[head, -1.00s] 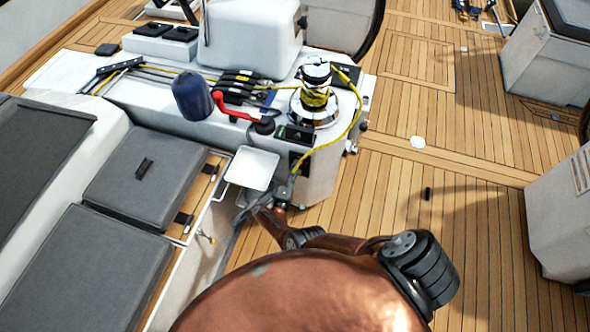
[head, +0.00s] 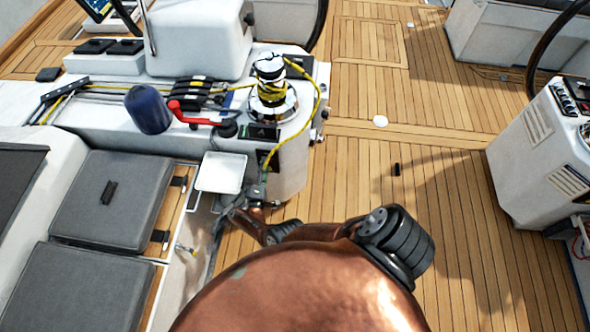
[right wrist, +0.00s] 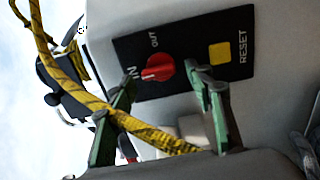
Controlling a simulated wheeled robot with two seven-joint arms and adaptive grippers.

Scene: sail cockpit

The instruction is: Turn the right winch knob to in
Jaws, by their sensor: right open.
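The red winch knob (right wrist: 157,68) sits on a black panel (right wrist: 190,50) with IN, OUT and RESET labels in the right wrist view. A pale mark shows at the knob's lower left, on the side nearer the IN label. My right gripper (right wrist: 163,78) is open, its green fingers on either side of the knob's lower part in this view. I cannot tell whether they touch it. In the head view, my right gripper (head: 259,190) is below the winch (head: 270,103), at the console's side. My left gripper is not in view.
A yellow-black rope (right wrist: 135,128) crosses between my right fingers in the right wrist view, hanging from the winch. A yellow button (right wrist: 219,53) is right of the knob. Open deck lies right.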

